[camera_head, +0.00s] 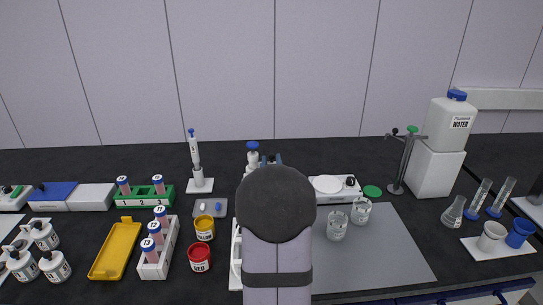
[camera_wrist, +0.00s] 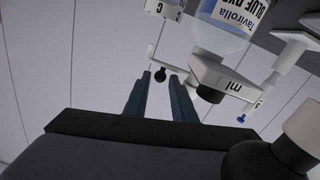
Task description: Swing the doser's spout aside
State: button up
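The doser (camera_head: 252,158) is a white bottle-top unit with a blue cap, partly hidden behind my arm in the head view. In the wrist view its white body (camera_wrist: 225,78), marked "ml", shows upside down beside a blue-dye bottle (camera_wrist: 228,28). I cannot tell for sure which part is the spout. My gripper (camera_wrist: 160,78) is open and empty, its two blue-grey fingers left of the doser body. A thin rod with a black ball shows between the fingertips; contact is unclear.
Two glass beakers (camera_head: 337,225) stand on a grey mat (camera_head: 400,250).

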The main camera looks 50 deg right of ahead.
aim_at(272, 159)
jog(key=shift+p+x, duration=0.3)
jog(key=shift+x, duration=1.5)
grip_shut()
